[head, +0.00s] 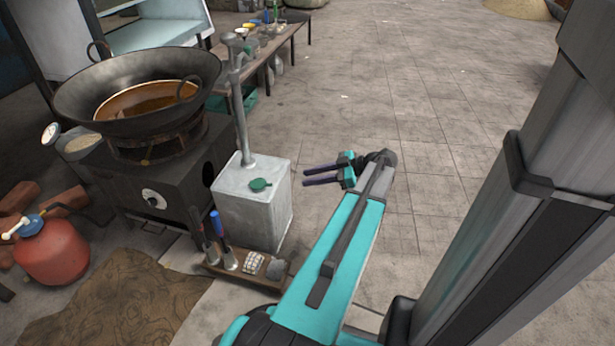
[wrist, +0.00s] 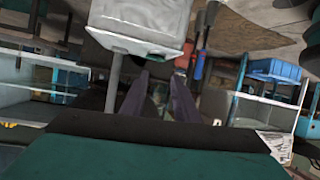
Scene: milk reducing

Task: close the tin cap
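The tin (head: 252,212) is a pale grey metal box standing on the floor beside the stove. A dark green cap (head: 261,184) shows on its top face, near the front right; I cannot tell how it sits over the opening. My gripper (head: 304,177) is right of the tin, pointing left towards it, with a gap between. Its two dark fingers are parallel and apart, with nothing held. In the wrist view the picture looks upside down; the tin (wrist: 140,22) is at the top, beyond the spread fingers (wrist: 157,95).
A pump with an upright pipe (head: 240,115) rises from the tin's top. A wok (head: 135,85) sits on the stove (head: 165,180) to the left. A low tool tray (head: 240,272) lies before the tin. The floor at right is open.

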